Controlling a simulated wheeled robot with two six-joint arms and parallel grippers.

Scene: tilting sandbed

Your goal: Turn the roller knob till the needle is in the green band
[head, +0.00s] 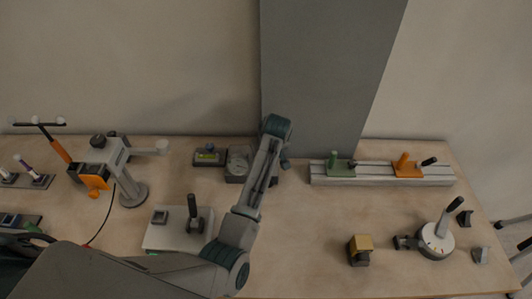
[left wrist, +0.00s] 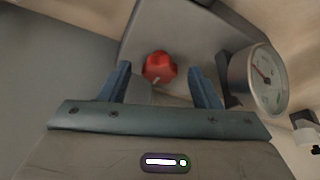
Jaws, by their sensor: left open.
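The red roller knob (left wrist: 159,67), with a pale mark on its lower side, sits on a grey panel in the left wrist view. My left gripper (left wrist: 160,70) is open, its two blue fingers to either side of the knob in the picture, with visible gaps. I cannot tell how far the knob is beyond the fingertips. The round gauge (left wrist: 268,78) is right of the fingers, with a red needle on a pale face; I cannot make out the green band clearly. In the head view the gauge (head: 238,160) stands left of my arm. The knob is hidden there.
A white block with a dark lever (head: 193,212) is nearer on the table. A rail with green and orange pieces (head: 382,173) lies to the right.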

